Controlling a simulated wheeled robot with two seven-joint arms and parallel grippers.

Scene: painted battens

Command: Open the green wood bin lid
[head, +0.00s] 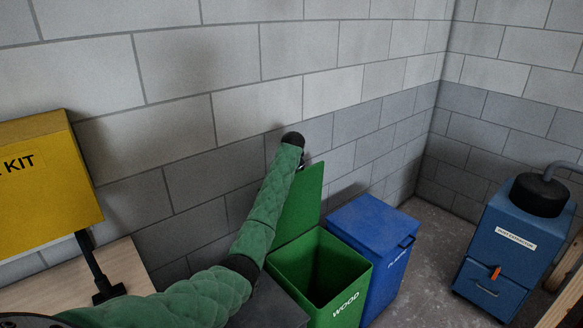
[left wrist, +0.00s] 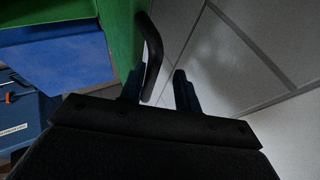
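The green wood bin (head: 342,292) stands at the wall, marked WOOD, its dark inside showing. Its green lid (head: 308,192) is swung up, standing steeply behind the opening, partly hidden by my left arm. In the left wrist view the lid (left wrist: 118,25) fills the top, with a black bar handle (left wrist: 153,50) on it. My left gripper (left wrist: 159,80) is open; the handle's bar reaches down between its fingers, close to the left finger, with a gap to the right one. In the head view this gripper is mostly hidden at the lid's top. My right gripper is not in view.
A blue bin (head: 375,238) with its lid down stands right of the green bin. A dark grey top (head: 270,305) is at its left. A blue machine (head: 502,255) stands at the right. A yellow kit box (head: 45,185) is at the left. The block wall is close behind.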

